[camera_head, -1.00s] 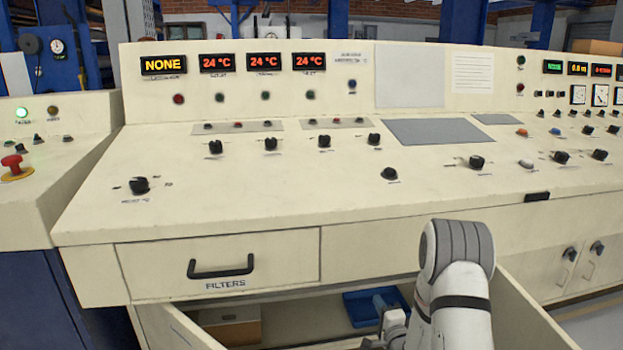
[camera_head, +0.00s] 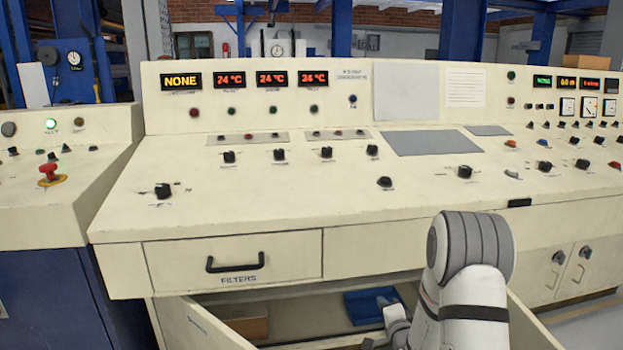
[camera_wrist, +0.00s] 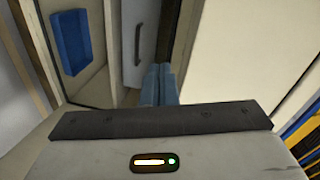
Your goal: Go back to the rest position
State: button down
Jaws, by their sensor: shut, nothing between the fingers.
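My gripper shows in the wrist view as two blue-grey fingers (camera_wrist: 160,86) pressed together, shut and empty. They point toward the drawer front with the dark handle. In the head view my white and grey arm reaches down in front of the open cabinet under the console (camera_head: 300,215). The gripper's fingertips are hard to make out there, low by the cabinet opening. A blue tray (camera_head: 366,309) lies inside the cabinet, apart from the gripper; it also shows at the upper left of the wrist view (camera_wrist: 70,42).
The cabinet's left door (camera_head: 205,325) and right door (camera_head: 527,322) stand open on either side of my arm. A closed FILTERS drawer (camera_head: 290,260) is above the opening. A cardboard box (camera_head: 248,322) sits inside at left. A side console with a red button (camera_head: 50,171) stands at left.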

jog(key=s+r+n+g+h+p, duration=0.1)
jog(key=s+r+n+g+p, duration=0.35)
jog(key=r, duration=0.75)
jog(key=s+r+n+g+h+p, duration=0.15)
jog(key=s+r+p, duration=0.35)
jog(key=r+p, duration=0.6)
jog(key=s+a+r+n+g+p, duration=0.2)
jog(key=s+r+p, duration=0.4)
jog(key=s+r, duration=0.4)
jog(key=s+a+r+n+g+p, duration=0.2)
jog(key=s+r+n+g+p, duration=0.3)
jog(key=s+r, duration=0.6)
jog(key=s+p, duration=0.1)
jog(key=s, duration=0.3)
jog(key=shift+s+a+n, duration=0.25)
jog(key=shift+s+n, duration=0.15)
